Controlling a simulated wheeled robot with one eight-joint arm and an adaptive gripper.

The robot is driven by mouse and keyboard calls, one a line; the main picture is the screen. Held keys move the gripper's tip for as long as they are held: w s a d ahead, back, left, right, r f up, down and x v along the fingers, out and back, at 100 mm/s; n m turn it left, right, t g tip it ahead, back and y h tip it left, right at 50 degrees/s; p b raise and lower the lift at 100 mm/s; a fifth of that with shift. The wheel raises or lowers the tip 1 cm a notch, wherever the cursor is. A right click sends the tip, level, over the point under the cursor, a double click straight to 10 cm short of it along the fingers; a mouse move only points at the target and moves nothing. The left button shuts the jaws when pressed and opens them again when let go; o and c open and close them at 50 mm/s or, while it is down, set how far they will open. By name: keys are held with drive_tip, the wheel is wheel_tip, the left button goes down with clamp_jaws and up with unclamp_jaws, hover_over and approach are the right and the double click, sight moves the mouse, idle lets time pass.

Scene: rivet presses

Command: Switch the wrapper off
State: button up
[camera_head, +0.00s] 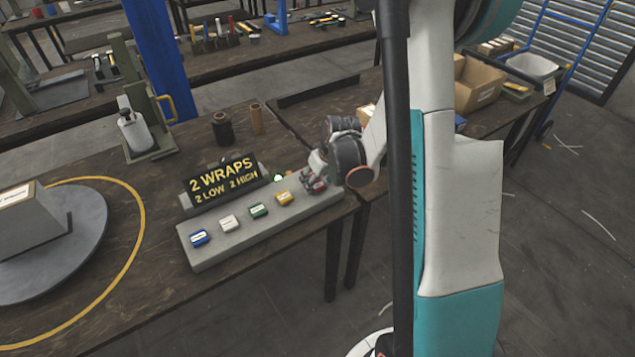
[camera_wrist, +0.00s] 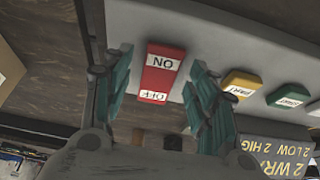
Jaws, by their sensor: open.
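The wrapper's grey control panel (camera_head: 225,244) lies on the wooden table. It carries a blue button (camera_head: 199,238), a white button (camera_head: 227,222), a green button (camera_head: 259,210) and a yellow button (camera_head: 284,198). In the wrist view a red rocker switch (camera_wrist: 162,75) shows ON and OFF labels; which half is pressed in I cannot tell. My gripper (camera_head: 317,178) is over the panel's right end and largely hides the switch in the head view. In the wrist view its open, empty fingers (camera_wrist: 163,62) appear on either side of the switch; contact cannot be told.
A black display (camera_head: 222,180) reading "2 WRAPS 2 LOW 2 HIGH" stands behind the buttons, with a small green light (camera_head: 277,178) near it. The round turntable (camera_head: 85,235) is at left. Dark and brown spools (camera_head: 223,128) stand behind the panel.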

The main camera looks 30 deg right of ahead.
drive_tip(key=shift+w+f, duration=0.1)
drive_tip(key=shift+f, duration=0.1)
drive_tip(key=c, duration=1.1)
drive_tip(key=shift+o, duration=0.2)
drive_tip(key=shift+w+r+g+p, duration=0.3)
drive_tip(key=shift+g+p, duration=0.1)
drive_tip(key=shift+g, duration=0.3)
drive_tip(key=shift+w+g, duration=0.15)
drive_tip(key=shift+g, duration=1.05)
drive_tip(key=o, duration=1.1)
drive_tip(key=shift+c, duration=0.2)
drive_tip(key=shift+r, duration=0.15)
